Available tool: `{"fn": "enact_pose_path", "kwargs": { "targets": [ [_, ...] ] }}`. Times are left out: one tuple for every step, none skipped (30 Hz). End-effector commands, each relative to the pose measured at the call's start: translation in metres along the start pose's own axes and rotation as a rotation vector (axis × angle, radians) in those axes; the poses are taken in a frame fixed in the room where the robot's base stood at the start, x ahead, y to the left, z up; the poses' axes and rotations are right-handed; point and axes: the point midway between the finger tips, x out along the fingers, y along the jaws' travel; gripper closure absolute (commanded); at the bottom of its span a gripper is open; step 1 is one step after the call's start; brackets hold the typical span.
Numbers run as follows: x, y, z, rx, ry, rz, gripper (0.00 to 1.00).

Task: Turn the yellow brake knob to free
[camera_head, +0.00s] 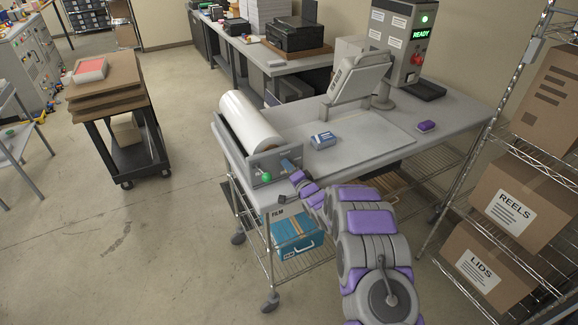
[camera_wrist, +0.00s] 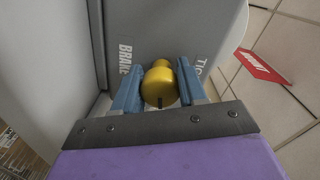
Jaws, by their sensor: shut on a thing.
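The yellow brake knob (camera_wrist: 159,88) is between the two blue fingers of my gripper (camera_wrist: 159,72) in the wrist view. The fingers are shut on its sides. A short dark mark shows on the knob's near face, at the lower middle. The grey panel (camera_wrist: 150,28) behind it bears the word BRAKE to the left and a partly hidden word starting TIG to the right. In the head view my gripper (camera_head: 290,166) is at the front end of the film roll holder (camera_head: 262,160). The knob is hidden there.
A white film roll (camera_head: 250,122) lies in the holder on the grey table (camera_head: 410,165). A green ball-shaped handle (camera_head: 266,177) is left of my gripper. A small blue-grey box (camera_head: 322,140) is on the table. A red label (camera_wrist: 260,66) shows in the wrist view.

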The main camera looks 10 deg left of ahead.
Motion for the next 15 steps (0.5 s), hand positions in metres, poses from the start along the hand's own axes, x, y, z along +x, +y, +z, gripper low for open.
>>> {"fn": "enact_pose_path", "kwargs": {
  "targets": [
    [-0.0011,0.0018,-0.0008,0.034,-0.001,0.007,0.89],
    [-0.0011,0.0017,-0.0009,0.054,-0.001,0.007,0.89],
    [-0.001,0.0015,-0.0009,0.078,-0.002,0.006,0.89],
    [-0.0009,0.0015,-0.0008,0.094,-0.003,0.006,0.89],
    [-0.0008,0.0013,-0.0007,0.111,-0.004,0.005,0.89],
    [-0.0008,0.0014,-0.0004,0.129,-0.005,0.005,0.89],
    [-0.0007,0.0013,-0.0003,0.143,-0.005,0.005,0.89],
    [-0.0007,0.0014,-0.0001,0.154,-0.006,0.005,0.89],
    [-0.0007,0.0015,0.0001,0.169,-0.007,0.004,0.89],
    [-0.0006,0.0015,0.0002,0.178,-0.007,0.004,0.89],
    [-0.0007,0.0017,0.0003,0.187,-0.008,0.004,0.89],
    [-0.0007,0.0019,0.0004,0.198,-0.008,0.004,0.89],
    [-0.0007,0.0019,0.0005,0.203,-0.009,0.004,0.89],
    [-0.0007,0.0021,0.0005,0.209,-0.009,0.004,0.89],
    [-0.0007,0.0023,0.0006,0.215,-0.009,0.004,0.89]
  ]
}}
